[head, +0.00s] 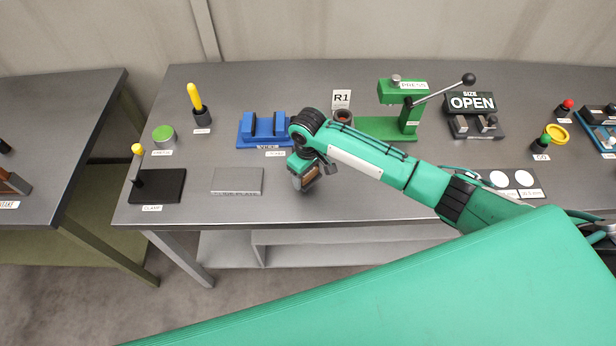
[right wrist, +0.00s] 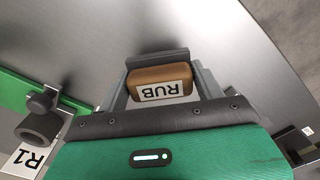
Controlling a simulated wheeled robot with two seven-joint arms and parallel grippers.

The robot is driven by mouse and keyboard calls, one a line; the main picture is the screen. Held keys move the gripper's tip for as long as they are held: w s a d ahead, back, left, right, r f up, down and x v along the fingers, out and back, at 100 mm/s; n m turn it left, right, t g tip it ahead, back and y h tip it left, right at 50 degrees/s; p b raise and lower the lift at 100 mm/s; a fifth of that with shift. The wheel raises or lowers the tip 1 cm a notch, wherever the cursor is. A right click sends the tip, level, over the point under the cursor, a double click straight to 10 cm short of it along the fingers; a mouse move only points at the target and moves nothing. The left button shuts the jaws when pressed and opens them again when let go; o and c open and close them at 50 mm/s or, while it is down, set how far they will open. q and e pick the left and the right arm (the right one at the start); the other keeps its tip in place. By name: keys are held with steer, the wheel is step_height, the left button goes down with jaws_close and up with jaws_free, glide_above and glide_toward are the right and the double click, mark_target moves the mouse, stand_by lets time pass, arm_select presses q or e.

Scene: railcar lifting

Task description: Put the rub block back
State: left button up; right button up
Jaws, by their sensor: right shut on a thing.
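The rub block (right wrist: 158,84) is a brown block with a white label reading RUB. In the right wrist view it sits between the two fingers of my right gripper (right wrist: 160,75), which is shut on it. In the head view my right gripper (head: 305,180) points down over the front part of the table, right of a flat grey plate (head: 237,181). The brown block (head: 310,176) shows partly there at the fingers. I cannot tell how high it is above the table. My left gripper is not in view.
The grey table (head: 330,205) has a blue cradle (head: 265,128), an R1 sign (head: 341,99), a green press (head: 400,110), a black clamp base (head: 160,187) and a yellow-handled tool (head: 196,100). The table front near the gripper is clear.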

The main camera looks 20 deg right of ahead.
mark_target(308, 180)
step_height(308, 180, down, 2)
steer(key=shift+f+p, duration=0.2)
steer(key=shift+p, duration=0.1)
steer(key=shift+f, duration=0.4)
steer(key=shift+f, duration=0.1)
steer(key=o, duration=0.9)
steer(key=shift+o, duration=0.2)
step_height(308, 180, up, 12)
steer(key=b, duration=0.2)
steer(key=shift+b, duration=0.4)
